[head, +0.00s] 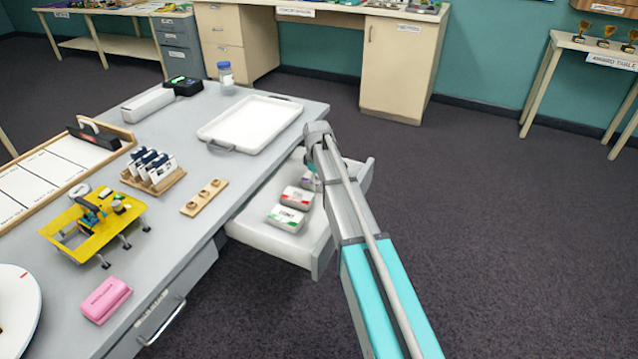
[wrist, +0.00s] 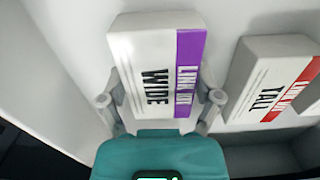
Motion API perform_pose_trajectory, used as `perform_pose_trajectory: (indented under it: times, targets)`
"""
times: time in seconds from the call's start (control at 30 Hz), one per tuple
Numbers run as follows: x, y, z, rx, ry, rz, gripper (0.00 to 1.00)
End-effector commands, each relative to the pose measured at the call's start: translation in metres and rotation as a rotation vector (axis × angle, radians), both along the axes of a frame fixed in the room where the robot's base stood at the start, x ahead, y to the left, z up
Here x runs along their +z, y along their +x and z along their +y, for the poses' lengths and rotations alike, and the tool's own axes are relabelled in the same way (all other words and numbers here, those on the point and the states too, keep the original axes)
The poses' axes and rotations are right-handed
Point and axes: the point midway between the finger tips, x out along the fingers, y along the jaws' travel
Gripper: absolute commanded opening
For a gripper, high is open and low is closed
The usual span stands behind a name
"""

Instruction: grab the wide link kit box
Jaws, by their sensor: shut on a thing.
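The wide link kit box (wrist: 147,62) is white with a purple band and reads "WIDE" in the wrist view. My gripper (wrist: 160,102) has a finger on each side of its near end and is shut on it. The box is still inside the open drawer (head: 265,236).
A tall kit box with a red band (wrist: 275,78) lies just right of the wide one in the wrist view. A white tray (head: 249,123) and a pink box (head: 106,299) are on the grey table (head: 205,215).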

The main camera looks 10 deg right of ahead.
Motion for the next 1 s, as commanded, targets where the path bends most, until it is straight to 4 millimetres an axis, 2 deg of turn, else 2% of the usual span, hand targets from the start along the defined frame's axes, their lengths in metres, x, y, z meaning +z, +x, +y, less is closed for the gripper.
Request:
perform_pose_trajectory:
  times: [0.33, 0.57, 0.87, 1.0]
  targets:
    - [0.001, 0.0, 0.0, 0.0, 0.001, 0.001, 0.32]
    - [0.009, 0.0, 0.0, 0.0, 0.0, 0.0, 0.32]
    - [0.034, 0.0, 0.0, -0.001, 0.0, 0.0, 0.32]
    - [0.049, -0.013, 0.0, -0.001, 0.0, 0.0, 0.32]
